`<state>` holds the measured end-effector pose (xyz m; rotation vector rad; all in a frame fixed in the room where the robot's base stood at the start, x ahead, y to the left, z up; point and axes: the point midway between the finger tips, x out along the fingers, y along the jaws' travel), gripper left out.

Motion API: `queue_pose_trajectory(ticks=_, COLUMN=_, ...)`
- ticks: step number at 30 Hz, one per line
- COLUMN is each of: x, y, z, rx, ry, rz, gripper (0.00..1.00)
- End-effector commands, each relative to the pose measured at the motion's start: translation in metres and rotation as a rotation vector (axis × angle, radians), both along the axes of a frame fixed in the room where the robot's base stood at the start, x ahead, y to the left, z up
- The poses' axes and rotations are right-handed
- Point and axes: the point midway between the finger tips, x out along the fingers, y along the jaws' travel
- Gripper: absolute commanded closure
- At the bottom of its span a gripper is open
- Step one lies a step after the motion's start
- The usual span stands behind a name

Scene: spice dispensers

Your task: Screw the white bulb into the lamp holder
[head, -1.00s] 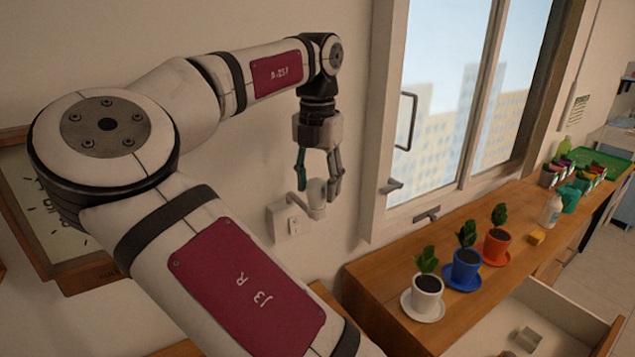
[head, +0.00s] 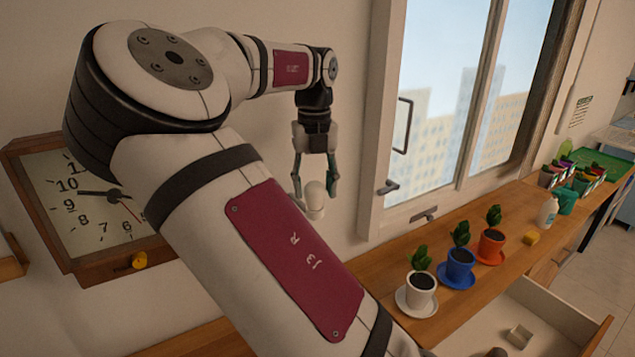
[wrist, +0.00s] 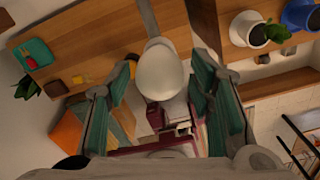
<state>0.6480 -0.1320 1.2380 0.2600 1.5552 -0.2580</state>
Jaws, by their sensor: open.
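The white bulb (head: 315,194) stands upright at the lamp holder (head: 317,213), by the wall left of the window. How far the bulb is seated in the holder cannot be told. My gripper (head: 314,193) points down from above with its fingers on either side of the bulb. In the wrist view the bulb (wrist: 160,72) shows large between the two open fingers (wrist: 162,72), with a visible gap on both sides. The holder is mostly hidden behind the bulb in that view.
A wooden counter (head: 385,262) below the window carries white (head: 421,288), blue (head: 460,264) and orange (head: 491,245) plant pots. An open drawer (head: 545,320) juts out below. A wall clock (head: 85,205) hangs at left, near my arm. The window handle (head: 404,125) is right of the gripper.

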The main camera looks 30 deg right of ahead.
Motion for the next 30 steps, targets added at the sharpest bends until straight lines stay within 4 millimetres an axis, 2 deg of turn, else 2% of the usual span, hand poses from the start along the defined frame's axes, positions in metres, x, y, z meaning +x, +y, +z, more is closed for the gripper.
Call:
queue_pose_trajectory(ticks=11, x=-0.0009, y=-0.0004, z=0.0011, rx=0.000, ry=0.000, rz=0.184, gripper=0.52)
queue_pose_trajectory(ticks=17, x=-0.0013, y=-0.0001, z=0.0020, rx=0.002, ry=-0.002, rz=0.405, gripper=0.52)
queue_pose_trajectory(ticks=25, x=-0.0005, y=0.0002, z=0.0020, rx=0.000, ry=-0.004, rz=0.783, gripper=0.52)
queue_pose_trajectory(ticks=30, x=0.0005, y=0.0006, z=0.0003, rx=0.000, ry=-0.001, rz=0.899, gripper=0.52)
